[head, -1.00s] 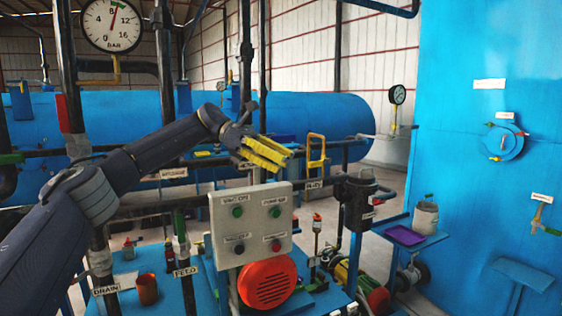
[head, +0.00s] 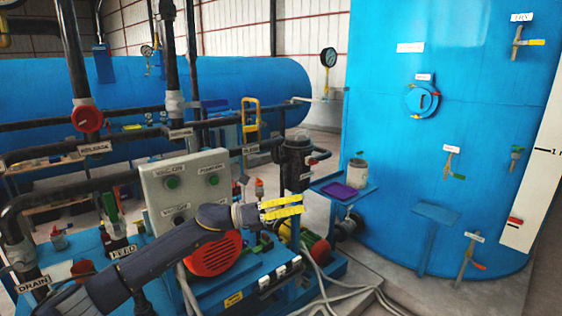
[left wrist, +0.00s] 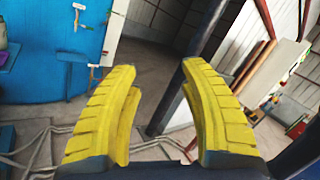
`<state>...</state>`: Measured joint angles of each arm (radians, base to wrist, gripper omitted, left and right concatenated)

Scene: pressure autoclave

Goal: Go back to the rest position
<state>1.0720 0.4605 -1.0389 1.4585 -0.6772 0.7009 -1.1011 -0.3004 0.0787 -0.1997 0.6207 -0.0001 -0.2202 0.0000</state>
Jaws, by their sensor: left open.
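My left gripper (head: 282,208) has yellow ribbed fingers and is open and empty in the head view, in front of the pump skid and right of the control box (head: 187,184). Its dark arm comes in from the lower left and crosses in front of the red round motor cover (head: 214,254). In the left wrist view the two yellow fingers (left wrist: 162,112) stand wide apart with only floor and a dark post between them. My right gripper is not in view.
The large blue tank (head: 450,130) with valves fills the right. A small blue shelf holds a grey container (head: 357,172) and a purple tray (head: 338,190). White hoses (head: 350,293) lie on the floor. Pipes and a red valve wheel (head: 88,119) stand at the left.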

